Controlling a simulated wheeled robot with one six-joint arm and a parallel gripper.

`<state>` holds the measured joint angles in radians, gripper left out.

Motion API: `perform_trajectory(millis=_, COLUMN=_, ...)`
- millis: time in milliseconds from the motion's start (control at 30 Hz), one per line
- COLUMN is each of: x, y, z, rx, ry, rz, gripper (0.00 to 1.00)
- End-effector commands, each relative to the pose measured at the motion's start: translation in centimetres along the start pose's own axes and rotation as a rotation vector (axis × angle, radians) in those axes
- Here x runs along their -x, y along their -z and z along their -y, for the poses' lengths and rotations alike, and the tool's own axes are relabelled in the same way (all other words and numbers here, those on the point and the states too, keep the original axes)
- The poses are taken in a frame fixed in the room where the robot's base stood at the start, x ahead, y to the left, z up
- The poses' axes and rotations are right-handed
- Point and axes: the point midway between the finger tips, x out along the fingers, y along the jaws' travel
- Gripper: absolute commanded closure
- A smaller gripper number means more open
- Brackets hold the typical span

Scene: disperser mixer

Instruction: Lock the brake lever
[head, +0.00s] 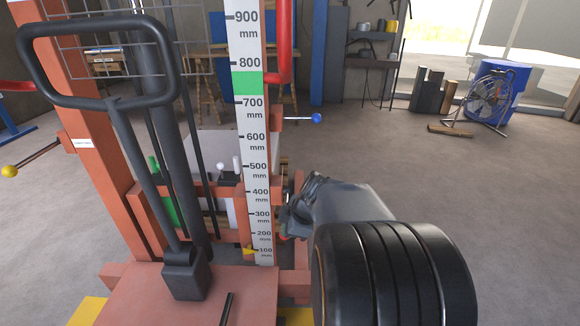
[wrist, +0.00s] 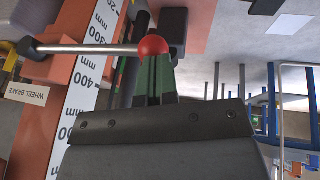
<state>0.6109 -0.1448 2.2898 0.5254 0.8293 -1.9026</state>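The brake lever (wrist: 90,48) shows in the wrist view as a silver rod with a red ball knob (wrist: 153,46). It runs across the picture from a dark pivot (wrist: 30,48) at the left, above a "WHEEL BRAKE" label (wrist: 27,91). My gripper (wrist: 152,75) reaches up from the bottom, its dark fingers with green faces close to the red knob and partly behind it. I cannot tell whether they touch the knob or how far apart they are.
The orange machine frame (head: 95,130) carries a millimetre scale (head: 246,140) and a large dark handle (head: 100,20). A blue-knobbed lever (head: 316,118) sticks out right, a yellow-knobbed one (head: 10,171) left. A fan (head: 490,95) stands far right. Open floor lies to the right.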

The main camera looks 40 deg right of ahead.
Motion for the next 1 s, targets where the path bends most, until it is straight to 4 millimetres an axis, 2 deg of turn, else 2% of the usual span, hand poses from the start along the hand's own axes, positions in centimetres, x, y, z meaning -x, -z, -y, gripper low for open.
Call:
perform_trajectory(millis=200, x=-0.7, y=-0.3, z=0.4, rx=-0.001, ry=0.009, rz=0.002, gripper=1.00)
perform_trajectory(millis=667, x=-0.7, y=-0.3, z=0.5, rx=-0.003, ry=0.014, rz=0.004, gripper=1.00)
perform_trajectory(millis=767, x=0.2, y=0.0, z=0.3, rx=-0.001, ry=0.012, rz=0.003, gripper=1.00)
perform_trajectory(millis=1000, x=4.8, y=1.2, z=-0.2, rx=0.005, ry=-0.003, rz=0.000, gripper=1.00)
